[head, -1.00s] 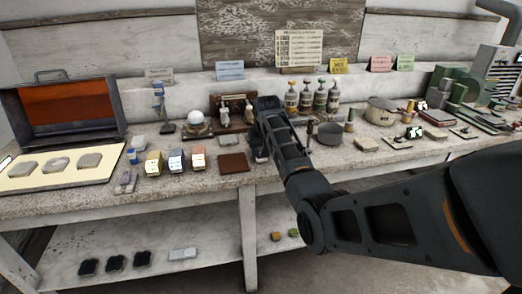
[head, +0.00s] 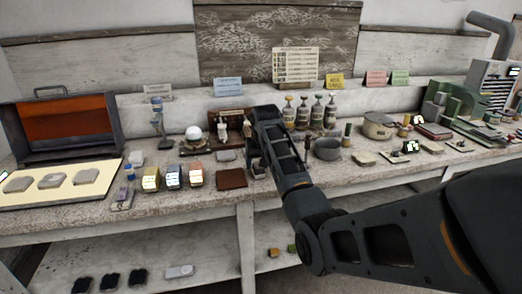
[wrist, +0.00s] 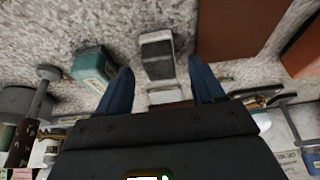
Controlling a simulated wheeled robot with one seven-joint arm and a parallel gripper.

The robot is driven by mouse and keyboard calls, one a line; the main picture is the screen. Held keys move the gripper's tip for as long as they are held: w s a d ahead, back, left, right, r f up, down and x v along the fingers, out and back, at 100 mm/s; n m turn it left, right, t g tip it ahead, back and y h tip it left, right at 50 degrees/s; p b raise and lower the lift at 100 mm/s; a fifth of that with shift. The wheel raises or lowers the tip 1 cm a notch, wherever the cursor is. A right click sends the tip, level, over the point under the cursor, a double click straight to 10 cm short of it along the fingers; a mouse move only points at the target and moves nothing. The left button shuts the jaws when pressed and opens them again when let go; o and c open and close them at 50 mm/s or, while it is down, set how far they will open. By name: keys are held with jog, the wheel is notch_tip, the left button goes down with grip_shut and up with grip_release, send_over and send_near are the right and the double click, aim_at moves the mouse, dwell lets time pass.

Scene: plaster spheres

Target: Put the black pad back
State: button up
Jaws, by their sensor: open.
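Several small pads lie on the lower shelf at the left: black pads (head: 110,279) in a row, with a pale grey block (head: 179,271) beside them. I cannot tell which pad the task means. My gripper (head: 257,168) is over the bench top, just right of a brown square (head: 232,179). In the wrist view my gripper (wrist: 160,72) is open. A small block (wrist: 157,54) with a dark grey body and pale ends lies between and just beyond its fingertips. Contact is not clear. The gripper mostly hides this block in the head view.
A teal-labelled item (wrist: 94,68) is close beside one finger. Bottles (head: 316,111) stand behind the gripper; a grey pot (head: 327,149) is to its right. Three small coloured blocks (head: 173,176) stand to the left, near a cream board (head: 105,172).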

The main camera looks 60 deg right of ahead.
jog(key=v, duration=0.9)
jog(key=shift+r, duration=0.15)
jog(key=s+a+f+n+t, duration=0.1)
jog(key=a+f+n+t, duration=0.1)
jog(key=a+f, duration=1.15)
jog(key=s+a+f+n+t, duration=0.1)
jog(key=s+a+f+t, duration=0.1)
jog(key=s+a+f, duration=0.3)
jog(key=s+a+n+t, duration=0.1)
jog(key=s+a+n, duration=0.1)
jog(key=a, duration=0.5)
jog(key=s+a+r+n+t+y, duration=0.1)
jog(key=s+a+r+n+t, duration=0.15)
jog(key=s+a, duration=1.05)
jog(key=s+a+r+n+t+y, duration=0.1)
jog(key=s+a+r+t, duration=0.1)
jog(key=s+r, duration=0.4)
jog(key=s+a+r+n+t+y, duration=0.1)
jog(key=s+a+r+t, duration=0.1)
jog(key=s+a+r, duration=0.2)
notch_tip(320, 180, up, 5)
jog(key=shift+s+f+y, duration=0.2)
jog(key=shift+s+y, duration=0.1)
jog(key=shift+s, duration=0.85)
